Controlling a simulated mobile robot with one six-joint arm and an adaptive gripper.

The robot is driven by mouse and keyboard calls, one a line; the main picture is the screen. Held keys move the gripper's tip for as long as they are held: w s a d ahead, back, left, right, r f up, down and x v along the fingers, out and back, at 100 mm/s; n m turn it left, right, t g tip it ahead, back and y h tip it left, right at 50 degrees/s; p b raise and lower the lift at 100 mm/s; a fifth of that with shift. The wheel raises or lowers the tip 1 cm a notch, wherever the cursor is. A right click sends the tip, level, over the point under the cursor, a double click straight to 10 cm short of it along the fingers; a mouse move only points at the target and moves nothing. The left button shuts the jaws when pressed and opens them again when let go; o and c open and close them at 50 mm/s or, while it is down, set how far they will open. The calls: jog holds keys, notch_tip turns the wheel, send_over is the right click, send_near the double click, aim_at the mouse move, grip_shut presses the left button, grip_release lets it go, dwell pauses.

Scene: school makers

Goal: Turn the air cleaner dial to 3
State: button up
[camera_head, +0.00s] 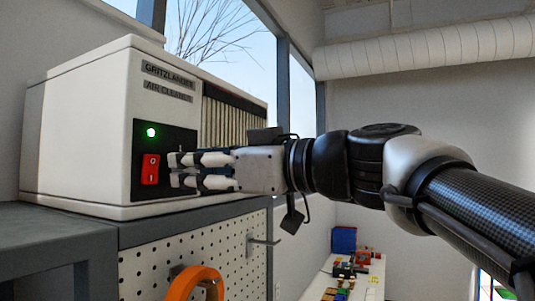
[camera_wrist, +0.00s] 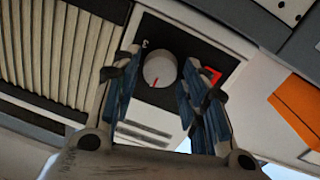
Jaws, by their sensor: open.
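The air cleaner (camera_head: 88,120) is a white box with a name label, a grille and a black control panel (camera_head: 139,188). The panel has a lit green lamp (camera_head: 151,132) and a red rocker switch (camera_head: 150,169). In the head view my gripper (camera_head: 172,171) is at the panel, just right of the switch, and hides the dial. In the wrist view the dial (camera_wrist: 160,70) is a round pale knob with a red pointer line. My gripper's open fingers (camera_wrist: 160,62) lie on either side of it; I cannot tell whether they touch it.
The cleaner stands on a grey shelf (camera_head: 160,231) above a white pegboard (camera_head: 150,263). An orange ring-shaped thing (camera_head: 190,287) hangs there, below my gripper. A bench with several small coloured items (camera_head: 345,272) is farther back right. Windows are behind the cleaner.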

jog(key=shift+a, duration=0.25)
jog(key=shift+w, duration=0.1)
jog(key=shift+c, duration=0.2)
jog(key=c, duration=0.8)
jog(key=shift+o, duration=0.2)
